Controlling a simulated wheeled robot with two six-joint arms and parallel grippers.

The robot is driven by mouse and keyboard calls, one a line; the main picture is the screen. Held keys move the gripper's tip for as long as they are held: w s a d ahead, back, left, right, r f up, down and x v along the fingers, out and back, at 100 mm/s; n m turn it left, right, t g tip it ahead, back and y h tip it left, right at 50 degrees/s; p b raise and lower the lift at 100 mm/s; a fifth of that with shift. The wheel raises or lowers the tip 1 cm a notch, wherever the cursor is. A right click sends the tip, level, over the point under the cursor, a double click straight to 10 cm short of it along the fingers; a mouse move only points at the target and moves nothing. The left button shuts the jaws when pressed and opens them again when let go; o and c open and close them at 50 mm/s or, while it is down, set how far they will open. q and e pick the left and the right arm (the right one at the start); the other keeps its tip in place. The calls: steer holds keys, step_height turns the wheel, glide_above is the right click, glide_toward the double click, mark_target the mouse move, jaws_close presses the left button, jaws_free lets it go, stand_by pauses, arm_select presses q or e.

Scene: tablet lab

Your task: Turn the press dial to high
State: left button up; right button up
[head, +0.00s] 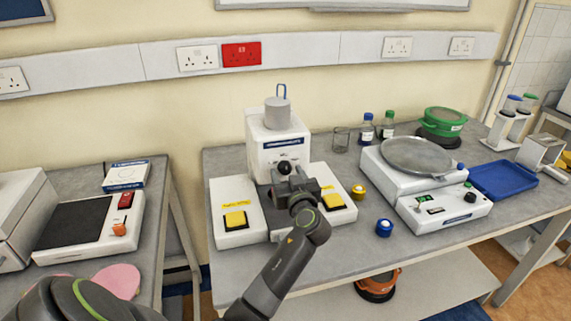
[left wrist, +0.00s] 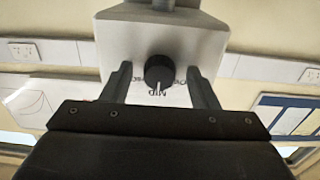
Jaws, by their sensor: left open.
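The white tablet press (head: 279,140) stands on the bench, with a grey cylinder on top and two yellow-buttoned side blocks. Its black round dial (head: 284,168) is on the front face, partly behind my gripper. In the left wrist view the dial (left wrist: 158,70) shows a white pointer line aimed at the upside-down label MID; the other labels are partly hidden. My left gripper (head: 289,180) is open right in front of the press. In the left wrist view its two fingers stand either side of the dial, with gaps visible on both sides. My right gripper is not in view.
Yellow buttons (head: 236,219) flank the press. A yellow-capped item (head: 358,192) and a blue one (head: 384,228) lie to its right. Farther right stand a balance-like device (head: 434,206), a beaker (head: 341,140), bottles and a blue tray (head: 503,181).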

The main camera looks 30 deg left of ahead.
arm_select(q)
steer(key=shift+w+r, duration=0.1)
steer(key=shift+c, duration=0.4)
steer(key=c, duration=0.9)
